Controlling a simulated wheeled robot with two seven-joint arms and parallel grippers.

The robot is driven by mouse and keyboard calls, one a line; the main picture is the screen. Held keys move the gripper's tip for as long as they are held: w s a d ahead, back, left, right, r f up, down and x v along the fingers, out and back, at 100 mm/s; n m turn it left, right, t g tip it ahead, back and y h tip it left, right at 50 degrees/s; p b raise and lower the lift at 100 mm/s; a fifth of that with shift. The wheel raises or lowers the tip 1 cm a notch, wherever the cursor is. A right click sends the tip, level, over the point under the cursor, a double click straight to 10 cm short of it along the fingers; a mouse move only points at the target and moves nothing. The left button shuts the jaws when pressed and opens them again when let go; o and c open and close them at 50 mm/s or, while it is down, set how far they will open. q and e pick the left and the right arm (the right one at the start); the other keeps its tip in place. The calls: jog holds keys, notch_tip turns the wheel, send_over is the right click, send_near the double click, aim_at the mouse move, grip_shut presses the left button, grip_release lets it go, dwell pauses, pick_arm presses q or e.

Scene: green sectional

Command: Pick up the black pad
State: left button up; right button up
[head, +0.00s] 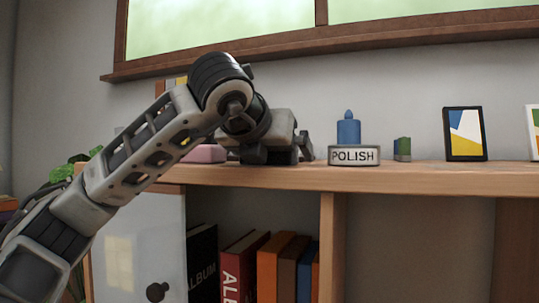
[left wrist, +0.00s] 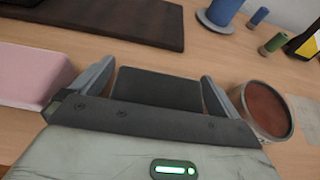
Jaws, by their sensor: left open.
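The black pad (left wrist: 160,88) is a dark, flat-faced block on the wooden shelf top, seen in the left wrist view. My left gripper (left wrist: 157,74) is open, with one finger at each side of the pad. I cannot tell whether either finger touches it. The near part of the pad is hidden behind the gripper's front bar. In the head view my left gripper (head: 280,153) is low over the shelf top, and its dark parts and the pad are hard to tell apart. My right gripper is not in view.
A pink block (left wrist: 30,75) lies left of the gripper, and a round polish tin (left wrist: 268,110) stands close by the right finger. A dark board (left wrist: 115,18) lies beyond.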

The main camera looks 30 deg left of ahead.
pick_arm(q)
jog(key=c, duration=0.9)
jog(key=shift+r, duration=0.1)
